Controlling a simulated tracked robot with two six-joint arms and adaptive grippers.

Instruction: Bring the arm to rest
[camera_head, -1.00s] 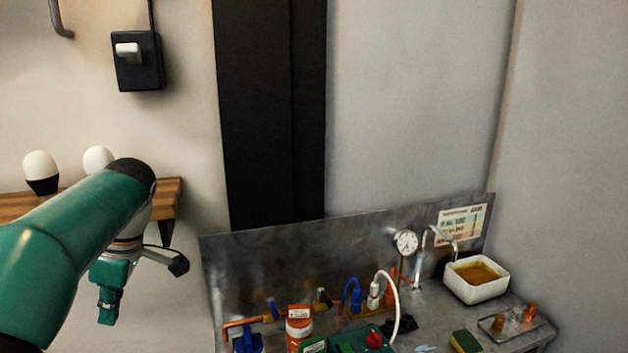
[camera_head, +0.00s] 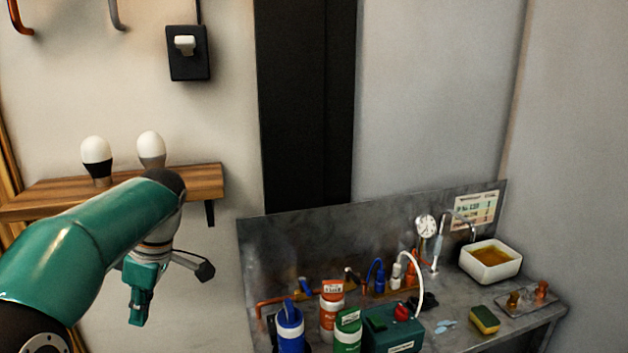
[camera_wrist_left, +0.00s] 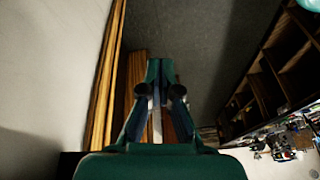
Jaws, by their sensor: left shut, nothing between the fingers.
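My left arm comes in from the left in the head view, bent over at its elbow in front of the wooden wall shelf. My left gripper (camera_head: 138,308) hangs below the elbow, left of the metal bench, and touches nothing there. In the left wrist view its fingers (camera_wrist_left: 160,72) point away from the camera, shut with nothing between them. My right gripper is in neither view.
Two white bulbs (camera_head: 96,150) stand on the wooden shelf (camera_head: 200,180). The bench (camera_head: 455,325) holds bottles, a green box (camera_head: 392,335), a gauge (camera_head: 426,227), a white basin (camera_head: 491,276) and a sponge (camera_head: 485,319). In the left wrist view, wooden shelving (camera_wrist_left: 268,88) stands at right.

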